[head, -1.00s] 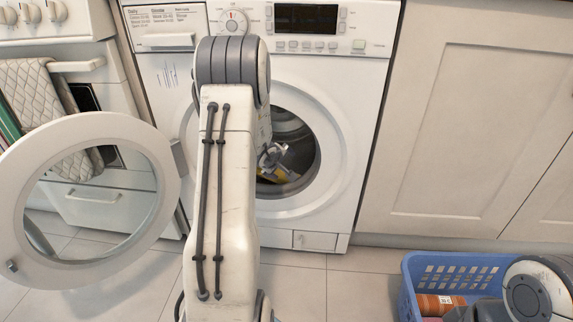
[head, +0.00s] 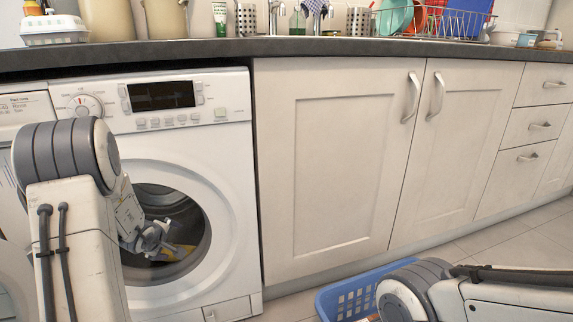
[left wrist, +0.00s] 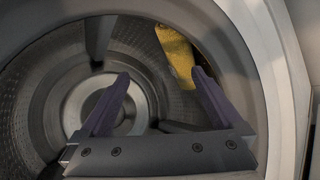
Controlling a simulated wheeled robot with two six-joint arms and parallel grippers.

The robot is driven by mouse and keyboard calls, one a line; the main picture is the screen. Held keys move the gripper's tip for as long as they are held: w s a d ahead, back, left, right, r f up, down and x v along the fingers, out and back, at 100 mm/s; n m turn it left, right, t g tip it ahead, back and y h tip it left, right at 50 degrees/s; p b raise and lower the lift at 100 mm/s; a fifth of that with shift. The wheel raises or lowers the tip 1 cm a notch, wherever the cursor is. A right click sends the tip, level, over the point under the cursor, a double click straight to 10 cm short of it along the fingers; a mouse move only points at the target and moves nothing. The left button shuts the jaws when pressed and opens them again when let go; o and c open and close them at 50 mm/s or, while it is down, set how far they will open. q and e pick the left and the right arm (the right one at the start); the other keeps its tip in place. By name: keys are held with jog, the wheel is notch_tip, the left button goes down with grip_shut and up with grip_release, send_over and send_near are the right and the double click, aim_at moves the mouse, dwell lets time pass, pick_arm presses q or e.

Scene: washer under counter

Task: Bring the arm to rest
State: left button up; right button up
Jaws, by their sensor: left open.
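The washing machine (head: 225,150) is white, with its round door opening facing me. My left arm reaches across its front from the left of the head view. My left gripper (left wrist: 160,85) is open and empty, with its two dark fingers apart at the mouth of the drum (left wrist: 60,90). It also shows in the opening in the head view (head: 165,245). A yellow item (left wrist: 177,55), which looks like cloth, lies in the drum beyond the fingers, apart from their grip. My right arm shows at the bottom right of the head view; its gripper is out of view.
A blue basket (head: 340,297) stands on the floor at lower middle, partly hidden by my right arm. White cupboards (head: 335,150) and drawers line the right under a dark counter (head: 330,46). A dish rack (head: 440,20) and jars stand on it. Floor at right is clear.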

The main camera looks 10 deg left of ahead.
pick_arm(q)
jog(key=b+x, duration=0.1)
jog(key=x, duration=0.6)
jog(key=shift+w+f, duration=0.15)
